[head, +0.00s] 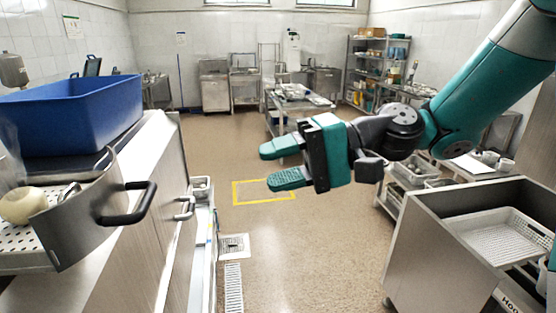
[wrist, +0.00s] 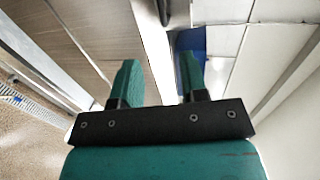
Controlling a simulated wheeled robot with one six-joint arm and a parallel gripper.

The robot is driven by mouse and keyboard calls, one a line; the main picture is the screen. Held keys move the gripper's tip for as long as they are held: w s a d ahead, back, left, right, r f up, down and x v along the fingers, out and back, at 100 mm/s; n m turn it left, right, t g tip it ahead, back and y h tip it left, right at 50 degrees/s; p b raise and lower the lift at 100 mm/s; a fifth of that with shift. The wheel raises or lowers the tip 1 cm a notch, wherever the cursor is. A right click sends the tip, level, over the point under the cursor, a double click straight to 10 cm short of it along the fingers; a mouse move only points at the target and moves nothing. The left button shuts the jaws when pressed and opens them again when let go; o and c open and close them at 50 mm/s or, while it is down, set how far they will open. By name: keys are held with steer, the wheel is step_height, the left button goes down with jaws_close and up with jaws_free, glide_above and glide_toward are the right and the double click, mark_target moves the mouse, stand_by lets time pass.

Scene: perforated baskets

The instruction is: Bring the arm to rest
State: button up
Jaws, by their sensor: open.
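My gripper (head: 272,166) is in the middle of the head view, held in the air over the open floor aisle, with its two teal fingers pointing left. The fingers are apart with nothing between them. In the wrist view my gripper (wrist: 157,82) also shows two separate fingers and an empty gap. My teal arm comes in from the upper right of the head view. The gripper touches nothing; the left counter is beyond its fingertips.
A steel cabinet with a white perforated tray (head: 500,238) stands at right. Floor between is clear.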

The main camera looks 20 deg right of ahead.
steer(key=s+a+f+n+g+h+b, duration=0.25)
steer(key=s+f+n+h+b, duration=0.35)
steer(key=f, duration=0.4)
steer(key=s+d+f+n+h+b, duration=0.2)
steer(key=s+d+f+h+b, duration=0.2)
steer(key=s+f, duration=0.3)
steer(key=shift+s+d+f+t+h+b, duration=0.3)
steer(key=shift+s+d+f+t+h, duration=0.15)
steer(key=shift+d+f+h, duration=0.2)
